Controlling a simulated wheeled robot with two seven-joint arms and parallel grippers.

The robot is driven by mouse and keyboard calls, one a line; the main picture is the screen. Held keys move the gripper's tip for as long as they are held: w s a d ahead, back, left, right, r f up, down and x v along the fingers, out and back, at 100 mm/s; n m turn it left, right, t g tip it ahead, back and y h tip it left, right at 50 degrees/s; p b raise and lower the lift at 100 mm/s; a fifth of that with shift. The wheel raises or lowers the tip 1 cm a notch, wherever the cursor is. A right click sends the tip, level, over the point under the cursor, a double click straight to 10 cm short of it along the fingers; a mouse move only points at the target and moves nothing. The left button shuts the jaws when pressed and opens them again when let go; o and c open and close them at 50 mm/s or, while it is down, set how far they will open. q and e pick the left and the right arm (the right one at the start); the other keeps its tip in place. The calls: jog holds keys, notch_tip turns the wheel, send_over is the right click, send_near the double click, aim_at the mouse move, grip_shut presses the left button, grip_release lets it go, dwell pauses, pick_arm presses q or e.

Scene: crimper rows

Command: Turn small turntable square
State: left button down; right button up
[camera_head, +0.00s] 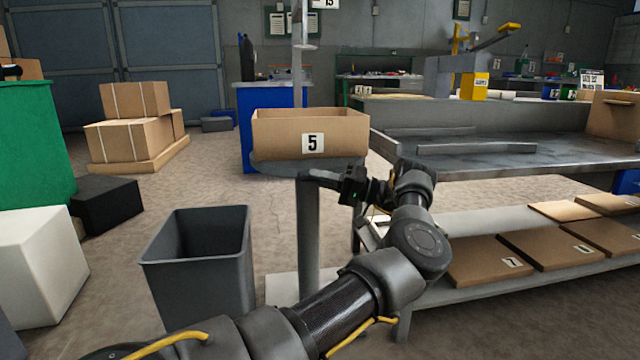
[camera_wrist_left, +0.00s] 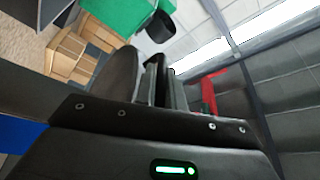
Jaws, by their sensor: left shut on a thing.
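The small turntable (camera_head: 270,168) is a grey round plate on an upright grey post (camera_head: 308,240). An open cardboard box (camera_head: 275,135) with a label "5" stands on it, its labelled long side facing me and looking nearly level. A dark bar (camera_head: 322,177) runs sideways just under the plate's front edge. My left gripper (camera_head: 345,184) is at the right end of this bar and is shut on it. In the left wrist view the fingers (camera_wrist_left: 160,80) look close together; what lies between them is hard to see. My right gripper is not in view.
A metal workbench (camera_head: 490,155) with flat cartons (camera_head: 490,262) on its lower shelf stands close on the right. A grey bin (camera_head: 205,262) stands on the floor at left front. A blue cabinet (camera_head: 262,115) is behind the turntable. Floor at left is partly clear.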

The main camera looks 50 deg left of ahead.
pick_arm(q)
jog(key=shift+a+r, duration=0.1)
jog(key=shift+r, duration=0.1)
jog(key=c, duration=1.5)
grip_release()
jog(key=shift+f, duration=0.1)
jog(key=shift+p+v, duration=1.7)
jog(key=shift+v, duration=3.75)
